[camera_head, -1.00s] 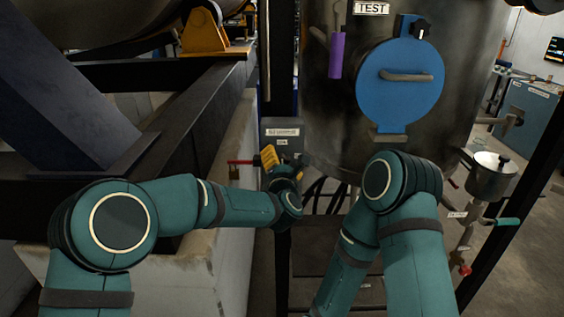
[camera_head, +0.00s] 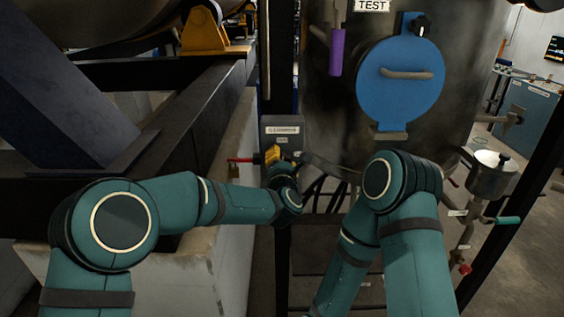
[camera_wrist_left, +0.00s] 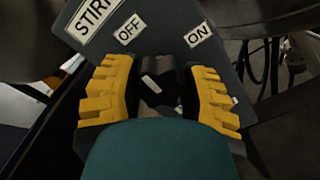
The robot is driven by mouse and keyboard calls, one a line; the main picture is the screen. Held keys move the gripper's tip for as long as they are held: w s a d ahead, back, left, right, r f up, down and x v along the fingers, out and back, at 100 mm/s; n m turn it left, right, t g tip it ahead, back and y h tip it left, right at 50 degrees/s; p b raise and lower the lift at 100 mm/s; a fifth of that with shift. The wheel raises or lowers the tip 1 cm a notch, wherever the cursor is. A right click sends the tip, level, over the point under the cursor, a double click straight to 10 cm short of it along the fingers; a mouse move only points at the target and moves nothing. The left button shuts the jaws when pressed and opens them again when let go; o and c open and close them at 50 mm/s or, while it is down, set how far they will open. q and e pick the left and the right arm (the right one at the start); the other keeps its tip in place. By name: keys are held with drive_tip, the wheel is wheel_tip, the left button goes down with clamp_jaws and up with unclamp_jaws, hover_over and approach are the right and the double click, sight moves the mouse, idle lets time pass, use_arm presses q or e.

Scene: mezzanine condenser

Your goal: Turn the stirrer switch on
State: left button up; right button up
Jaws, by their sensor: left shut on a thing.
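The stirrer switch is a black knob (camera_wrist_left: 160,84) with a short pale mark on a grey box (camera_head: 270,128). In the left wrist view an OFF label (camera_wrist_left: 130,29) sits above it to the left and an ON label (camera_wrist_left: 198,34) above it to the right. The pale mark slants up to the left, roughly on the OFF side. My left gripper (camera_head: 272,155) is at the box front, its yellow fingers (camera_wrist_left: 161,92) on both sides of the knob and shut on it. In the head view the gripper hides the knob. My right gripper is out of view.
A red handle (camera_head: 240,160) sticks out left of the box. A tank with a blue round hatch (camera_head: 385,100) and a purple-gripped lever (camera_head: 336,52) stands to the right. A concrete wall (camera_head: 232,150) and dark beams are at left. A small steel pot (camera_head: 490,180) is far right.

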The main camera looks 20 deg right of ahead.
use_arm(q)
drive_tip(key=shift+m+b, duration=0.4)
drive_tip(key=shift+m, duration=0.2)
drive_tip(key=shift+m+b, duration=0.5)
drive_tip(key=shift+m, duration=0.4)
drive_tip(key=shift+m+b, duration=0.35)
drive_tip(key=shift+m, duration=0.55)
drive_tip(key=m, duration=0.2)
drive_tip(key=shift+m+b, duration=0.3)
drive_tip(key=shift+m, duration=0.1)
drive_tip(key=m, duration=0.4)
drive_tip(key=shift+r, duration=0.1)
drive_tip(key=shift+m+p, duration=0.45)
drive_tip(key=shift+m, duration=2.35)
